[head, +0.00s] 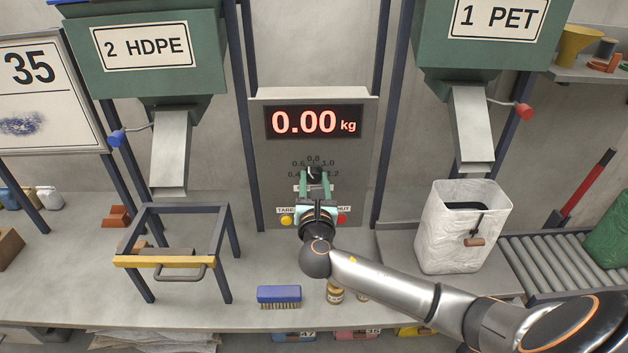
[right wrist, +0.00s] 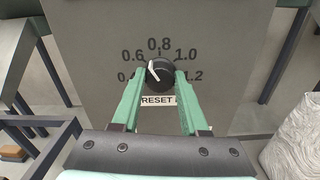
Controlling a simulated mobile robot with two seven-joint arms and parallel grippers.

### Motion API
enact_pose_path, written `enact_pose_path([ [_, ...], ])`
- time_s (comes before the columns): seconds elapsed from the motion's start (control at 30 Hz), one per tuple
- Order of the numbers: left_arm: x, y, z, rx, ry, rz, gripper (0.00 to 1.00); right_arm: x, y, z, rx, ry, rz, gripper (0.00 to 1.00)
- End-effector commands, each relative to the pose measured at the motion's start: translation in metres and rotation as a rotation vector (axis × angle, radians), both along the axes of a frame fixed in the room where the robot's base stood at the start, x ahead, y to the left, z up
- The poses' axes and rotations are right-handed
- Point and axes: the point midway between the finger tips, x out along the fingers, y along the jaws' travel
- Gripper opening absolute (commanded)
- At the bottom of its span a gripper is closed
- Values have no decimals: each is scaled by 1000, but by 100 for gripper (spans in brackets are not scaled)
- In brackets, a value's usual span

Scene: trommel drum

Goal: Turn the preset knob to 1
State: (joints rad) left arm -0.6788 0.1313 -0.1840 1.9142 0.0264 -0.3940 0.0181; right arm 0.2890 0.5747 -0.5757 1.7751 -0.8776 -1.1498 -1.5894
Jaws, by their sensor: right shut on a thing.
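The black preset knob (head: 314,173) sits on the grey panel below the red 0.00 kg display. It also shows in the right wrist view (right wrist: 160,76), with numbers from about 0.4 to 1.2 around it. Its white pointer slants up and left, roughly toward 0.6. The 1.0 mark (right wrist: 186,55) is to the upper right of the knob. My right gripper (head: 315,177) has its green fingers on both sides of the knob, shut on it; the fingers partly cover the outermost numbers. My left gripper is not in view.
A yellow button (head: 286,220) and a red button (head: 341,219) sit low on the panel, close to my right gripper. A blue brush (head: 279,295) and a small jar (head: 335,294) lie in front.

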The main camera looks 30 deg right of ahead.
Motion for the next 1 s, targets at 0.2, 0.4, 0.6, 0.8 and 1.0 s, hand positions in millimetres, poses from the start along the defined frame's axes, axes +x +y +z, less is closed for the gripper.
enact_pose_path([
  [0.2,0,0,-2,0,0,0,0,0,0,-2,179,-107,-1,0],
  [0.4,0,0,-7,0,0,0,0,-1,0,-2,341,-207,-2,0],
  [0.6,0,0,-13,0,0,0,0,-1,0,-3,504,-307,-2,0],
  [0.8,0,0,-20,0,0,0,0,0,0,-3,667,-407,-1,0],
  [1.0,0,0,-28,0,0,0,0,-1,0,-3,828,-506,-2,0],
])
